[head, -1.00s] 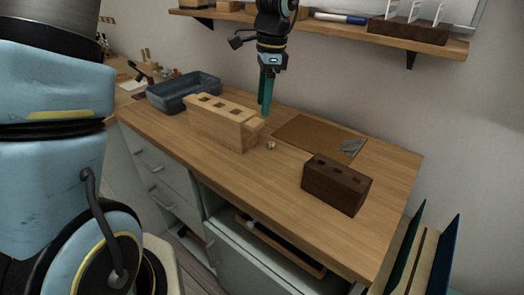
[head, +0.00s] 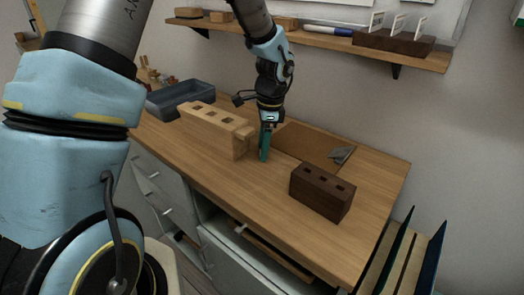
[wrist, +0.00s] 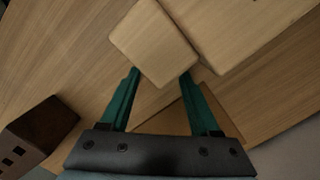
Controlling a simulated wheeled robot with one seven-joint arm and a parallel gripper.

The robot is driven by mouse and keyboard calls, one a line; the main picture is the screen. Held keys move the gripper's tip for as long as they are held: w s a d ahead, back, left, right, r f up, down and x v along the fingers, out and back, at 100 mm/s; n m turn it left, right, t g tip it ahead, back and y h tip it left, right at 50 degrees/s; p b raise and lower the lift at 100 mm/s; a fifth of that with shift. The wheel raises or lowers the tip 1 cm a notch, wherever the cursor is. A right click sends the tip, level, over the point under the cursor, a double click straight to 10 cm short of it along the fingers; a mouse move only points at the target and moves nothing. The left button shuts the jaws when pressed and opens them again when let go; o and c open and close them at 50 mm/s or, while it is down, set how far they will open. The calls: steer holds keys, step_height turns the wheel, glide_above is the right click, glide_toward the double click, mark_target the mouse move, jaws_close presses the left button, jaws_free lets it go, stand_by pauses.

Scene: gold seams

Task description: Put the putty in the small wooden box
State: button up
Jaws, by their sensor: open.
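My gripper (head: 264,155) points down just right of the end of the long pale wooden block (head: 212,125). Its green fingers are apart with nothing held between them. In the wrist view, my gripper (wrist: 160,73) has its fingertips by the near corner of a plain, square-topped pale wooden piece (wrist: 153,38). That piece stands at the long block's end in the head view (head: 243,134); I cannot tell whether it is the small wooden box. I cannot make out the putty now. A tiny pale thing seen earlier near this spot is hidden.
A dark wooden block with square holes (head: 322,193) stands at the front right. Behind lies a brown mat (head: 300,142) with a grey piece (head: 342,154) on it. A blue-grey tray (head: 180,97) is at the back left. A wall shelf (head: 330,42) runs above the bench.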

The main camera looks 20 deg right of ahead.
steer(key=shift+c, duration=0.4)
jaws_close()
